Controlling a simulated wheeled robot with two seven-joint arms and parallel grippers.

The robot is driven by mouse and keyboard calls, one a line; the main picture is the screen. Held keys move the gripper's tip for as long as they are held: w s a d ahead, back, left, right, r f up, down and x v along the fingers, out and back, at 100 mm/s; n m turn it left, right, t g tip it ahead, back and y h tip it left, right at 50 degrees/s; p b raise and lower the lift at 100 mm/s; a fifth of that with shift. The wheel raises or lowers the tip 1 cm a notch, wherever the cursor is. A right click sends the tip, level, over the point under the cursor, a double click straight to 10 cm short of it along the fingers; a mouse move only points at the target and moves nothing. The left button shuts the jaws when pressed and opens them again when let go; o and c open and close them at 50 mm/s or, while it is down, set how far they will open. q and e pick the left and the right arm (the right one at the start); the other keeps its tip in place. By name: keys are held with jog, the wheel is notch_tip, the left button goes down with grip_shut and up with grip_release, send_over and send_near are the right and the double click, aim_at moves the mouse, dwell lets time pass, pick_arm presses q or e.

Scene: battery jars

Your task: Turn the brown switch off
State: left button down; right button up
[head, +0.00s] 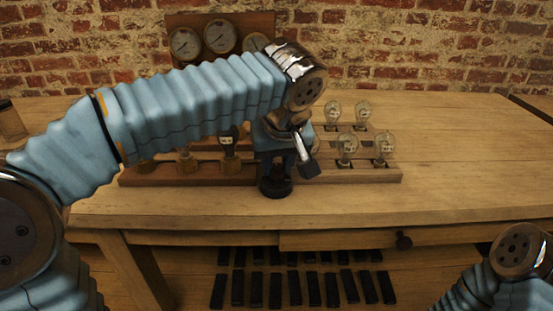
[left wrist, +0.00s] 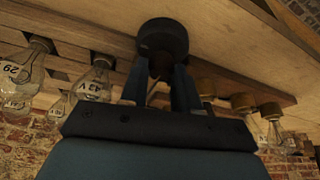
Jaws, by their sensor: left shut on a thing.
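A dark, round switch (head: 275,188) stands at the front edge of the bulb board, on the wooden bench. It looks nearly black, so its brown colour is hard to tell. My left gripper (head: 276,170) points down onto it from above. In the left wrist view, the switch (left wrist: 162,36) shows as a dark round base between and beyond the fingertips. My left gripper (left wrist: 160,72) is shut on its upper part there. The switch's lever position is hidden by the fingers. My right gripper is out of view; only part of my right arm shows at lower right.
Glass bulbs (head: 346,146) stand on the wooden board (head: 360,176) right of my left gripper, with more holders to the left. Round gauges (head: 220,37) hang on a panel behind. The bench (head: 470,150) is clear at right.

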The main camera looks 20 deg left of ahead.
pick_arm(q)
jog(key=shift+r, duration=0.1)
dwell(0.4)
jog(key=c, duration=0.8)
grip_release()
jog(key=p+v, duration=0.1)
jog(key=v, duration=1.2)
jog(key=shift+s+d+r, duration=0.1)
jog(key=shift+r, duration=0.2)
